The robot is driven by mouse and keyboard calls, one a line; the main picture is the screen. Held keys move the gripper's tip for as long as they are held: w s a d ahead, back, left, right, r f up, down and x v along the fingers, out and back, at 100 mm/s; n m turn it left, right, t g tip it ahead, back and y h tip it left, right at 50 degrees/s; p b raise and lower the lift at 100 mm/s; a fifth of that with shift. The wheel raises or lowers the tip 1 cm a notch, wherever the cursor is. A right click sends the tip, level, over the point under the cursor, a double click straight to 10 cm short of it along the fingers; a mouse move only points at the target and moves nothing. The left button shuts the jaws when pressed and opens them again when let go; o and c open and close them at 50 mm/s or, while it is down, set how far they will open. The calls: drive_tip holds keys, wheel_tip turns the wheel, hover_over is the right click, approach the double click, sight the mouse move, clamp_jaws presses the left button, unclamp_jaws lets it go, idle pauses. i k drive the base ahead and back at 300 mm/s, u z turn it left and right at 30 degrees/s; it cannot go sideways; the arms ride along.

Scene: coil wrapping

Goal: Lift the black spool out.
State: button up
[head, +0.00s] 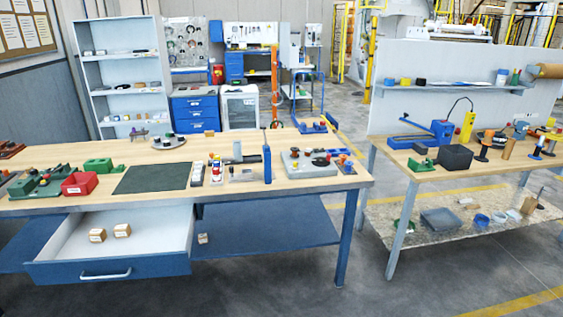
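I cannot single out the black spool with certainty. Small dark round parts (321,161) sit on a light grey plate (296,168) at the right end of the near workbench. A dark-and-orange upright piece (484,146) stands on the right-hand table. The drawer (110,269) under the near workbench is pulled open. Two small tan blocks (97,235) (122,230) lie in it, and I see no black spool there. My gripper is not in view.
The near workbench (230,148) holds a dark green mat (152,179), a red bin (78,184), green fixtures (36,183) and an upright blue post (267,163). The right table (400,157) bears a black box (455,158). Open floor (365,270) lies between the benches.

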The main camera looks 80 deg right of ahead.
sight(294, 150)
drive_tip(key=z, duration=4.3)
drive_tip(key=i, duration=2.15)
drive_tip(key=u, duration=3.4)
